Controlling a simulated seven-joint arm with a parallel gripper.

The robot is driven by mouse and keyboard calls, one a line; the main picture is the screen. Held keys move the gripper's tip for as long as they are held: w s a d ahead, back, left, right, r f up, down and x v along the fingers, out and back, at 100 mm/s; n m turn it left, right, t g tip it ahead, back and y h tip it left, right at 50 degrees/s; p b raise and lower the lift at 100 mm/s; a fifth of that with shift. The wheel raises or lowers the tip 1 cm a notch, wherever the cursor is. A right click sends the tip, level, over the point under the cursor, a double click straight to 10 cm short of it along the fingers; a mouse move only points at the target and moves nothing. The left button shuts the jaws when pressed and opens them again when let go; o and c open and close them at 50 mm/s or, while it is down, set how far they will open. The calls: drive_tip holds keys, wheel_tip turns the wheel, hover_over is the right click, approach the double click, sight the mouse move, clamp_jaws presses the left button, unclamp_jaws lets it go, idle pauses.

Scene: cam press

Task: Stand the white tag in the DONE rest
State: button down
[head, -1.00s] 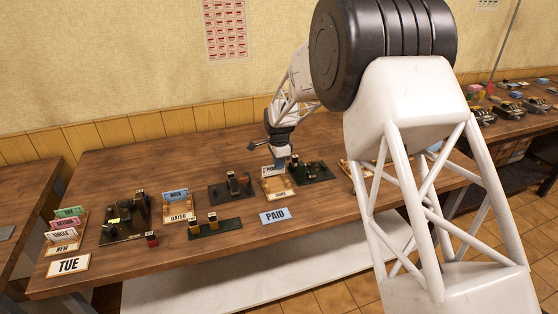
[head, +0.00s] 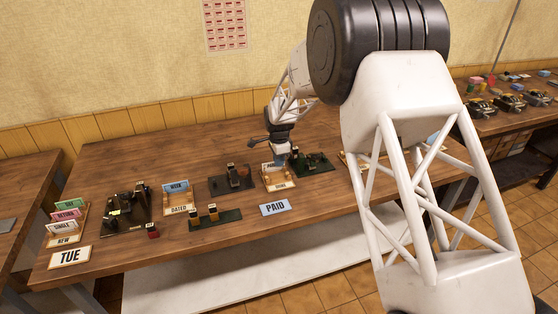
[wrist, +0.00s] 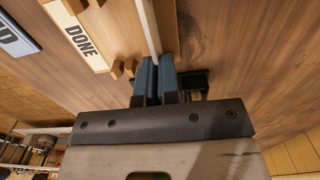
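The white tag (head: 271,166) stands upright at the back of the DONE rest (head: 280,186), with its lettering partly hidden. In the wrist view the tag (wrist: 149,25) shows as a thin pale edge running to my fingertips. My gripper (head: 280,164) points down at the tag from above. Its two blue fingers (wrist: 157,60) are close together with the tag's edge between their tips. The rest's DONE label (wrist: 82,42) and small wooden posts (wrist: 123,69) lie beside the fingers. Whether the tag's foot touches the rest's floor is hidden.
Dark fixtures stand close on both sides of the rest, left (head: 232,178) and right (head: 313,163). A PAID plate (head: 275,208) lies in front. The DATED rest (head: 179,209) and NEW rest (head: 64,240) are further left. Bare table lies behind.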

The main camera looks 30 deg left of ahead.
drive_tip(key=shift+f, duration=0.2)
idle(0.5)
drive_tip(key=c, duration=0.7)
unclamp_jaws()
drive_tip(key=shift+r, duration=3.5)
drive_tip(key=shift+d, duration=0.1)
